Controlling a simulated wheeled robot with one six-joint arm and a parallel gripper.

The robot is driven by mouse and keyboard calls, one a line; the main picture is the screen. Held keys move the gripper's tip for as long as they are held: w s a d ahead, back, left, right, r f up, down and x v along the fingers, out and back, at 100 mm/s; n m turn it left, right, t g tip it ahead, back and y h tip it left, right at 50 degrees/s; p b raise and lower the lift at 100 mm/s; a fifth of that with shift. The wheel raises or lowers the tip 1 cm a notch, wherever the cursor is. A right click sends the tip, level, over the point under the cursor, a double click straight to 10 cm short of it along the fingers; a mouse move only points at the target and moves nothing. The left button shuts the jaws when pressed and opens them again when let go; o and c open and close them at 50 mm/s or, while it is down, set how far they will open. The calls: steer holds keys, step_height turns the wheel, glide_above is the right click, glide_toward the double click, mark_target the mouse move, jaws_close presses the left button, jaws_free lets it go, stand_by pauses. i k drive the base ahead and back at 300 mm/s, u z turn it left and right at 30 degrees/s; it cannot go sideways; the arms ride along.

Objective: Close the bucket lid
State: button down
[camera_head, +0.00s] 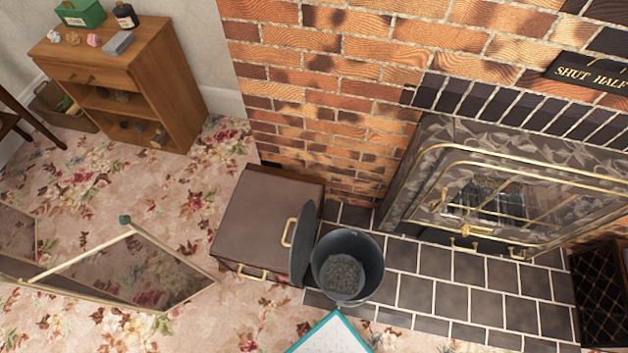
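The dark grey bucket (373,270) stands upright on the dark tiled hearth, in the lower middle of the head view. Its mouth is uncovered, and grey lumpy material (343,274) shows inside. The round dark lid (303,246) stands steeply up at the bucket's left rim, seen nearly edge-on, so the bucket is open. The lid's hinge is too small to make out. My gripper is not in view, so I cannot see where it is relative to the lid.
A brown box (255,215) with brass handles stands close left of the lid. The fireplace (430,170) rises behind the bucket. A folding screen (140,268) stands on the carpet at left, a wooden shelf (150,85) at the back left. Tiles right of the bucket (450,300) are clear.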

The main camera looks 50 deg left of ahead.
mark_target(301, 245)
steer(key=z, duration=0.85)
steer(key=k, duration=1.4)
steer(key=u, duration=1.65)
steer(key=i, duration=0.5)
steer(key=k, duration=0.5)
steer(key=z, duration=0.75)
steer(key=i, duration=0.7)
steer(key=u, duration=1.2)
